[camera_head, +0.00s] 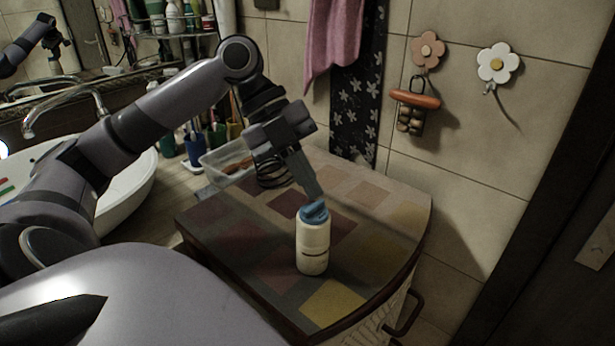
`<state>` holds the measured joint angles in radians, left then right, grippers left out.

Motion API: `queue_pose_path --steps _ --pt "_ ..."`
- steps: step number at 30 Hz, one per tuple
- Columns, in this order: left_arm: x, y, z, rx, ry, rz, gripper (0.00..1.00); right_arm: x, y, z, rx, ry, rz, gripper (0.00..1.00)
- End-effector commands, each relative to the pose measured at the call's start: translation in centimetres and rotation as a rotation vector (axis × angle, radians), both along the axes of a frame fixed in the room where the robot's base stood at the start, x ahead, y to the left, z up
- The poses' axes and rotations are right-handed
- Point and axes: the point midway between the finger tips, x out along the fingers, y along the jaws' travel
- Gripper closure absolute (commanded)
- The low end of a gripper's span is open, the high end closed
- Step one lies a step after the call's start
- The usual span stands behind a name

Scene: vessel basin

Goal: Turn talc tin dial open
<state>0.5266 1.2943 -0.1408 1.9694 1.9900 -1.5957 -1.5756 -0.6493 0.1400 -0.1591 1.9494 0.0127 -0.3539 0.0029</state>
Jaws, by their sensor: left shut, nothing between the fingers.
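The talc tin (313,249) is a cream-white cylinder standing upright on the cabinet top. Its blue dial (314,214) sits on the top end. My left gripper (315,197) reaches down from above with its fingers shut, and the tips are at the blue dial. Whether the tips touch the dial or hover just over it, I cannot tell. The fingers hide part of the dial, and its open or closed setting is too small to make out. My right gripper is not in view.
The cabinet top (390,252) with coloured squares is mostly clear around the tin. A clear plastic box (226,160) and cups stand behind to the left. The basin (128,190) with its tap (62,101) is at the left. A tiled wall with flower hooks (497,63) stands behind.

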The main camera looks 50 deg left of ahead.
Motion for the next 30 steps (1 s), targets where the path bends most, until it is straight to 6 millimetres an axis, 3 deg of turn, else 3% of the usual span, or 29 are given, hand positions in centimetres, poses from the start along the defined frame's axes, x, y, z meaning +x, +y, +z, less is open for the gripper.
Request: queue_pose_path --steps 24,30 --pt "-0.9 -1.4 -0.1 0.001 0.003 -0.001 1.0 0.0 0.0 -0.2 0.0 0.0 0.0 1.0" --pt "-1.0 -0.2 1.5 0.0 -0.002 0.002 1.0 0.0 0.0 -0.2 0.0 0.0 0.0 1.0"
